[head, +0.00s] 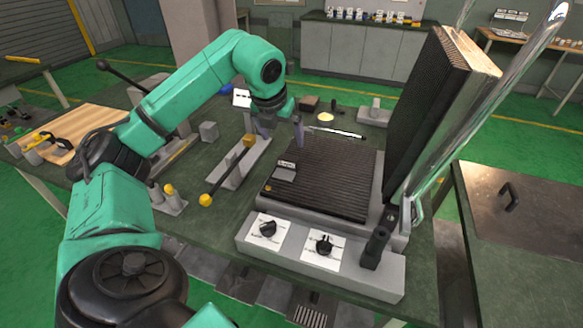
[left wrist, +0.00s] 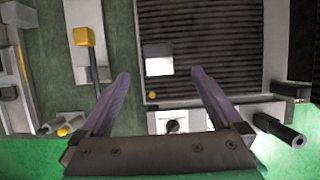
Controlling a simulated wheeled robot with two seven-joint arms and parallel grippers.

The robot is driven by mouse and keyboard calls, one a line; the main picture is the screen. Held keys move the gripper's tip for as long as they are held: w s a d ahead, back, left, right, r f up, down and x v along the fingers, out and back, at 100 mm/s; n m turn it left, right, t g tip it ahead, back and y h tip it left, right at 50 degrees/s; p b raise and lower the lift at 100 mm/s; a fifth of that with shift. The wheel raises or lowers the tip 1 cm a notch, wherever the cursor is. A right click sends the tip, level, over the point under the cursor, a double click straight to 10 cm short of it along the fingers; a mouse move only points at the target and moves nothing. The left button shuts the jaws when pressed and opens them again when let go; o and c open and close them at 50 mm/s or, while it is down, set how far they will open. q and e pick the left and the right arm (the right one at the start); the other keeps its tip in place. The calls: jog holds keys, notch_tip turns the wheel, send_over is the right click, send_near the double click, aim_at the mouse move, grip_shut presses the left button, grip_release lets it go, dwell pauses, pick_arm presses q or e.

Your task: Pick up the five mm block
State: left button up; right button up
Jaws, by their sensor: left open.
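A small grey block with a pale label (head: 286,170) lies on the black ridged lower plate (head: 335,185) of the heating element, near its left edge. It looks like the five mm block, but I cannot read the label clearly. In the left wrist view the block (left wrist: 158,58) shows a bright top, just beyond and between the fingertips. My left gripper (head: 281,132) is open and empty, pointing down above the plate's back left part, apart from the block. It also shows in the left wrist view (left wrist: 160,75). My right gripper is not in view.
The ridged upper plate (head: 430,110) stands raised at the right, with shiny bars beside it. Two dial knobs (head: 268,228) and a black handle (head: 376,246) are at the front. A lever with yellow ends (head: 228,172) stands left of the plate. A grey cube (head: 208,131) is farther left.

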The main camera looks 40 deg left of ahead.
aim_at(287, 159)
pick_arm(q)
jog(key=p+x, duration=0.1)
jog(key=x, duration=0.5)
jog(key=p+x, duration=0.2)
jog(key=x, duration=0.4)
jog(key=shift+s+a+f, duration=0.1)
jog(key=shift+a+f, duration=0.15)
jog(key=shift+f, duration=0.15)
jog(key=c, duration=1.6)
